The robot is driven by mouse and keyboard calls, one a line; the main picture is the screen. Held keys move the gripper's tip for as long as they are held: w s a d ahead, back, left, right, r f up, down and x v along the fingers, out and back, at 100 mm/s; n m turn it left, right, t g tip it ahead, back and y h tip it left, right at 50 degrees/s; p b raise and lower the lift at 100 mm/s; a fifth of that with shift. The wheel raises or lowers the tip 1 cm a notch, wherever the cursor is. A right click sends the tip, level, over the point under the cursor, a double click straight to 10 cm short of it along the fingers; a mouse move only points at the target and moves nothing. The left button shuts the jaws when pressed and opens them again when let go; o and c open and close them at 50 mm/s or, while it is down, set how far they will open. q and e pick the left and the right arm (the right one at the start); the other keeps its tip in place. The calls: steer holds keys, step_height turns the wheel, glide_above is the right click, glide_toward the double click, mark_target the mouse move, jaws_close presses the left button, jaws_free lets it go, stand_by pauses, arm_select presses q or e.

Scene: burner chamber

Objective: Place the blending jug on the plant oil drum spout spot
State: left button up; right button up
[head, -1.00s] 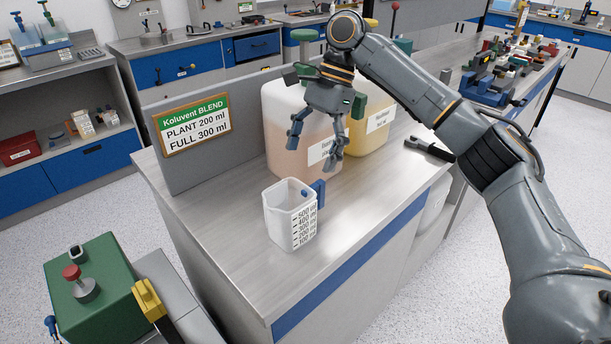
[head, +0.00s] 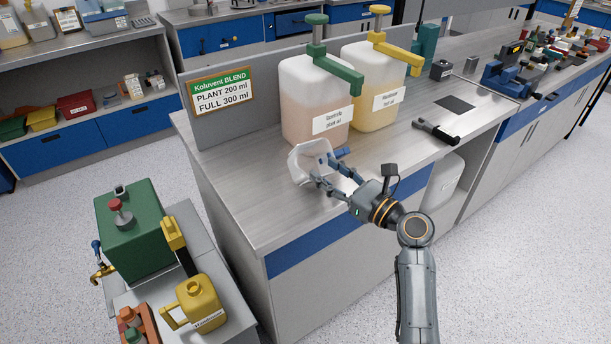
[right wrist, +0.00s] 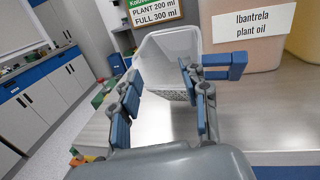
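The white blending jug (head: 299,168) is tilted at the front of the plant oil drum, its mouth partly facing my right gripper. It looks empty in the right wrist view (right wrist: 165,62), and its blue handle (right wrist: 238,65) points right. My right gripper (head: 326,172) has its fingers on both sides of the jug and appears shut on it. The fingers also show in the right wrist view (right wrist: 160,85). The plant oil drum (head: 306,90) has a green pump and spout (head: 340,72) over its front. No marked spot shows under the spout. My left gripper is out of view.
A second drum (head: 370,108) with a yellow pump stands right of the plant oil drum. A blend sign (head: 222,92) hangs on the low back panel. A black-handled tool (head: 436,132) lies to the right. The bench's left front (head: 240,205) is clear.

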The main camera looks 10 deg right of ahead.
mark_target(331, 169)
steer(key=s+d+f+m+h, duration=0.2)
steer(key=d+f+m+h, duration=0.1)
steer(key=d+f, duration=0.15)
steer(key=shift+t, duration=0.4)
steer(key=b+x, duration=0.1)
steer(key=x, duration=0.2)
steer(key=b+x, duration=0.2)
steer(key=x, duration=0.2)
steer(key=shift+w+d+r, duration=0.15)
steer(key=shift+w, duration=0.15)
steer(key=shift+w+r, duration=0.1)
steer(key=shift+w, duration=0.15)
steer(key=b+x, duration=0.2)
steer(key=x, duration=0.1)
steer(key=b+x, duration=0.1)
steer(key=b, duration=0.1)
steer(key=shift+w+f, duration=0.25)
steer(key=shift+f, duration=0.1)
steer(key=shift+w+a+r, duration=0.1)
steer(key=shift+w+a, duration=0.2)
steer(key=shift+w, duration=0.15)
steer(key=shift+r, duration=0.1)
steer(key=shift+s, duration=0.1)
jaws_close()
